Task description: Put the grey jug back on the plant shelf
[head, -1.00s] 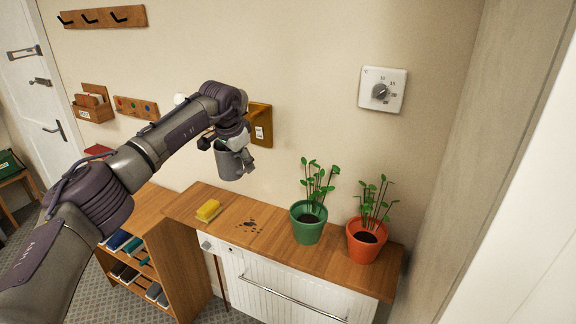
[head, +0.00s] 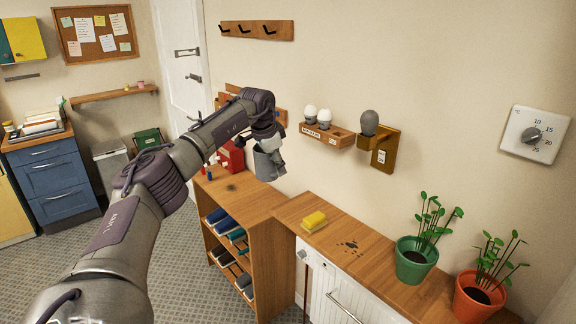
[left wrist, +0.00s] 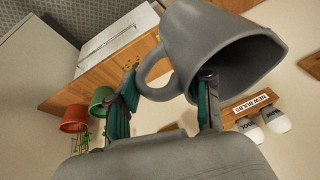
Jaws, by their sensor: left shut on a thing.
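The grey jug (head: 268,163) hangs in the air in my left gripper (head: 266,138), left of the plant shelf in the head view. In the left wrist view my left gripper (left wrist: 168,82) is shut at the handle side of the jug (left wrist: 215,35), with the handle loop between the fingers. The exact contact is hard to see. The jug's mouth faces right there. The plant shelf (head: 385,278) is a wooden top over a white slatted cover. It bears a green-potted plant (head: 412,262), an orange-potted plant (head: 478,298) and a yellow sponge (head: 313,221). My right gripper is not in view.
Dark spots (head: 350,246) mark the shelf between sponge and green pot. A shoe rack (head: 262,215) stands left of the shelf. A wooden wall holder (head: 383,152) and a small bulb rack (head: 340,139) project from the wall above. A thermostat (head: 534,135) hangs at right.

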